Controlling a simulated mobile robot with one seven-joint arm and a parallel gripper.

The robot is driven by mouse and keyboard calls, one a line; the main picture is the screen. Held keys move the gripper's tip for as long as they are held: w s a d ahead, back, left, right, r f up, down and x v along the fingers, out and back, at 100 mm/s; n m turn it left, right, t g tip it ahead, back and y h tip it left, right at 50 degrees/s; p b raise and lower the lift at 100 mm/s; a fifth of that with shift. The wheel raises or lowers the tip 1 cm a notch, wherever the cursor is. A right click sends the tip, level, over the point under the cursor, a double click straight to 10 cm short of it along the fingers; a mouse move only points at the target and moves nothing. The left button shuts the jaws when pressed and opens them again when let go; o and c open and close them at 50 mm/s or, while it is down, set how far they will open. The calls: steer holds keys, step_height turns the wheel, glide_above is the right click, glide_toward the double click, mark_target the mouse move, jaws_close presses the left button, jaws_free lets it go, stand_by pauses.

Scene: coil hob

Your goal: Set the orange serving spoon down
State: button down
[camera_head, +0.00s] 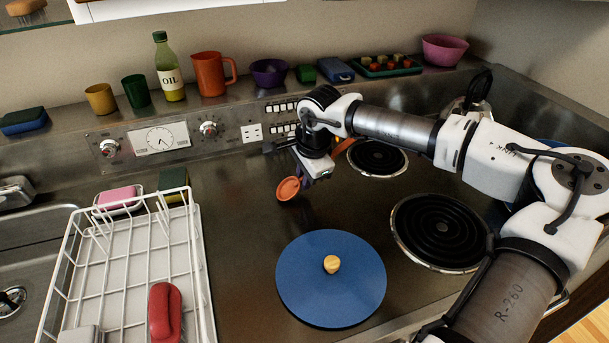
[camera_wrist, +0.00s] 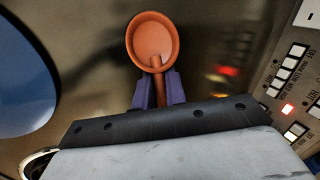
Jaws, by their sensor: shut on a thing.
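The orange serving spoon (camera_head: 288,189) is in my gripper (camera_head: 312,178), over the steel worktop left of the rear coil. Its round bowl sticks out to the left of the jaws. An orange length right of the gripper looks like its handle. In the wrist view the spoon's bowl (camera_wrist: 150,36) lies just beyond the purple fingertips of my gripper (camera_wrist: 158,86), which are shut on the handle. Whether the spoon touches the worktop cannot be told.
A blue lid (camera_head: 313,282) with a yellow knob lies in front of the gripper. A front coil (camera_head: 440,230) and rear coil (camera_head: 377,157) are to the right. A white dish rack (camera_head: 196,262) stands left. Bare worktop (camera_head: 235,215) lies between rack and gripper.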

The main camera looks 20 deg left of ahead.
steer(key=shift+f, duration=0.15)
steer(key=c, duration=1.4)
jaws_free()
steer(key=shift+c, duration=0.2)
steer(key=b+v, duration=0.2)
steer(key=v, duration=1)
steer(key=shift+r, duration=0.2)
